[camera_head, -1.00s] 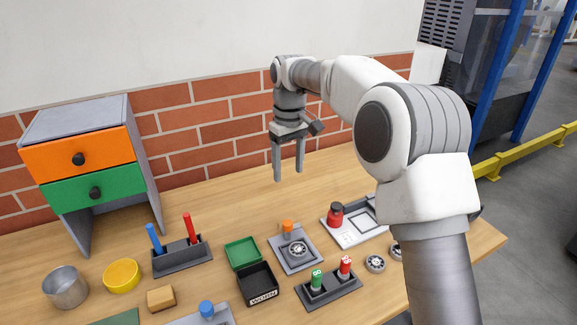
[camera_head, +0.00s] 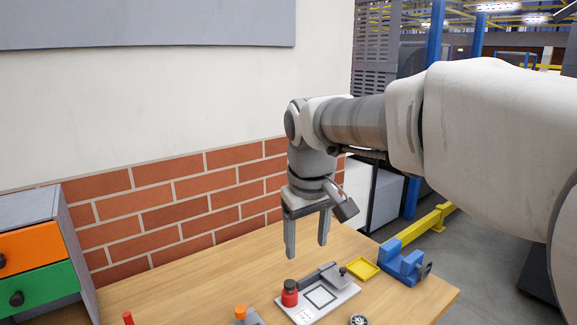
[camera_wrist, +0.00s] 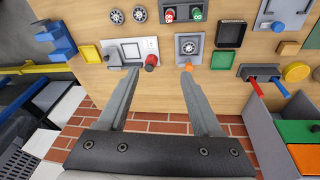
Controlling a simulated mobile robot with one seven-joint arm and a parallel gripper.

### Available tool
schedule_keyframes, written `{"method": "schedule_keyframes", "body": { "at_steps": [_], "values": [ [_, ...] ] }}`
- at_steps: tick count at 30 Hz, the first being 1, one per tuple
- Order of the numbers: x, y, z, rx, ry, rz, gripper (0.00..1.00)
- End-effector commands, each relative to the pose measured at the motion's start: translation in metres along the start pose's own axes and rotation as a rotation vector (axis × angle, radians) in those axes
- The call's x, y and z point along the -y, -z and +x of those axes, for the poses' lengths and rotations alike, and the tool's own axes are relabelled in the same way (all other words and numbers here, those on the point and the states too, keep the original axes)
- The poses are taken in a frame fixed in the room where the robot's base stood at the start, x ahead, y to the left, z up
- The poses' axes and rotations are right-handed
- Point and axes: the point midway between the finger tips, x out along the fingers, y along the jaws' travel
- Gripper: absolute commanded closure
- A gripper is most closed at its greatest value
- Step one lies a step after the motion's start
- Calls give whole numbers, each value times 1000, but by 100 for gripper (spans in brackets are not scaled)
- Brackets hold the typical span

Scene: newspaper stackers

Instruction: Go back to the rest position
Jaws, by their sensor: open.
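My gripper (camera_head: 306,240) hangs open and empty above the back of the wooden table (camera_head: 200,277), with its fingers pointing down. In the wrist view my gripper (camera_wrist: 159,70) shows its two fingers well apart with nothing between them. The table shows beyond the fingertips, with a red-capped part (camera_wrist: 151,61) and an orange-topped peg (camera_wrist: 187,66) near them in that picture. The fingers appear clear of everything on the table.
A drawer cabinet (camera_head: 35,205) with orange and green drawers stands at the left. A grey-white plate (camera_head: 335,297), a yellow tray (camera_head: 363,268) and a blue vise-like block (camera_head: 402,262) lie at the right. The brick wall (camera_head: 180,205) stands close behind; a yellow rail (camera_head: 425,225) runs beyond.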

Motion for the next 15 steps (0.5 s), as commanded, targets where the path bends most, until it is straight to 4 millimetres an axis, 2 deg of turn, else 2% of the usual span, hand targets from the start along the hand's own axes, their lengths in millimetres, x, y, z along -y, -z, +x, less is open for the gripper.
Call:
{"method": "schedule_keyframes", "body": {
  "at_steps": [1,7,15],
  "values": [
    [-5,-17,-8,-19,-11,32,33],
    [-17,-80,-22,-84,-37,159,33],
    [-20,-162,-19,-177,-58,330,33]
  ]
}}
